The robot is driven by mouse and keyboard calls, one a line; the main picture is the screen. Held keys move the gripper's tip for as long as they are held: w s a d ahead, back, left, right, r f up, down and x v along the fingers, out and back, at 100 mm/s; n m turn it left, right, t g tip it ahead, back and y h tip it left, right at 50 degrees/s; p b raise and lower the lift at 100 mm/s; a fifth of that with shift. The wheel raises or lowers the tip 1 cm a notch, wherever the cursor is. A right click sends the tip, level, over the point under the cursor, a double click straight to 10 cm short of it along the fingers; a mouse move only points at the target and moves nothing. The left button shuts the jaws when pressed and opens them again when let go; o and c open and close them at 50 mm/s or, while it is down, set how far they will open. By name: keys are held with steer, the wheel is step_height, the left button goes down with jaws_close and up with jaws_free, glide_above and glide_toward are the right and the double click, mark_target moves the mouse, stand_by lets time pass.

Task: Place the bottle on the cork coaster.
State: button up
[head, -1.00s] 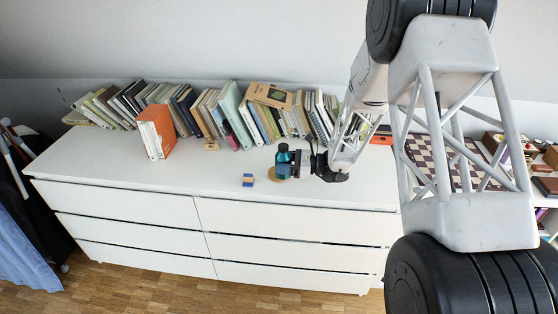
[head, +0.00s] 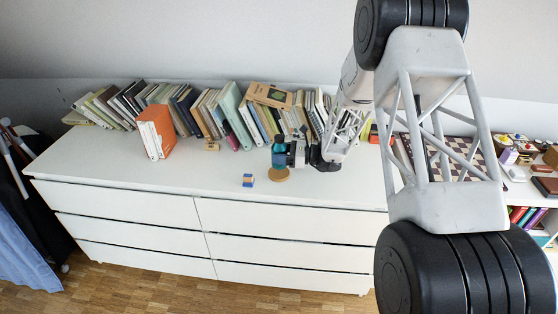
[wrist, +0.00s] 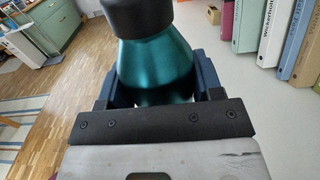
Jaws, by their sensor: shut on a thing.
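The teal bottle (head: 279,157) with a dark cap is upright over the far part of the round cork coaster (head: 279,176) on the white dresser top. The near part of the coaster shows below it. I cannot tell whether the bottle's base is above the coaster or touching it. My gripper (head: 288,157) is shut on the bottle from the right. In the wrist view the bottle (wrist: 155,65) stands between the two dark blue fingers; its base and the coaster are hidden.
A small blue and orange block (head: 248,180) lies left of the coaster. An orange-and-white book (head: 156,132) stands further left. A row of books (head: 225,112) lines the wall behind. The dresser top (head: 110,165) is clear at the left front.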

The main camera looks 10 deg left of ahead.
steer(key=shift+w+a, duration=0.1)
steer(key=shift+w, duration=0.2)
steer(key=shift+f, duration=1.75)
steer(key=shift+f, duration=0.1)
steer(key=o, duration=1.3)
steer(key=d, duration=1.2)
